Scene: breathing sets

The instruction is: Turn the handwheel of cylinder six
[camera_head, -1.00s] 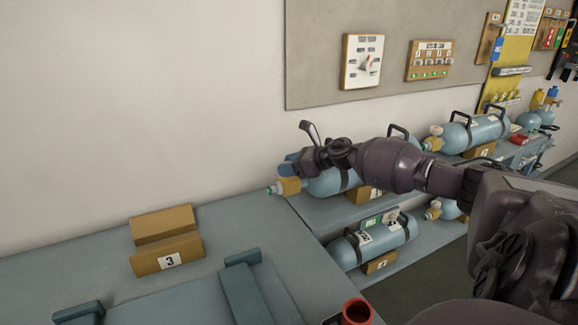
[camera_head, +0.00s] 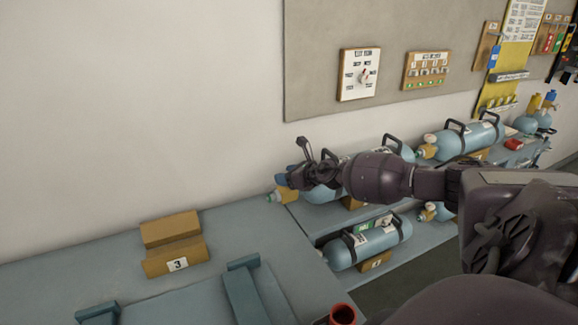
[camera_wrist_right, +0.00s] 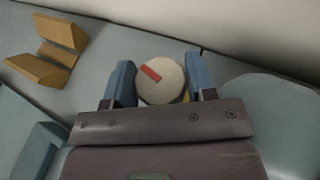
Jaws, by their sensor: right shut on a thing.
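My right gripper (camera_head: 283,180) is at the valve end of a blue-grey cylinder (camera_head: 322,194) lying on the rack right of the bench. In the right wrist view its two blue fingers (camera_wrist_right: 160,80) stand either side of a round cream handwheel (camera_wrist_right: 157,88) with a red mark, and are shut on it. In the head view the handwheel is hidden by the gripper; the brass valve body (camera_head: 285,194) shows just below. My arm covers part of this cylinder, and its number cannot be read. My left gripper is not in view.
An empty wooden cradle marked 3 (camera_head: 174,258) stands on the bench (camera_head: 220,230). Another cylinder (camera_head: 375,243) lies on the lower shelf, and one (camera_head: 470,138) lies farther right. A red cup-like thing (camera_head: 343,314) is at the bottom edge. The wall is close behind.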

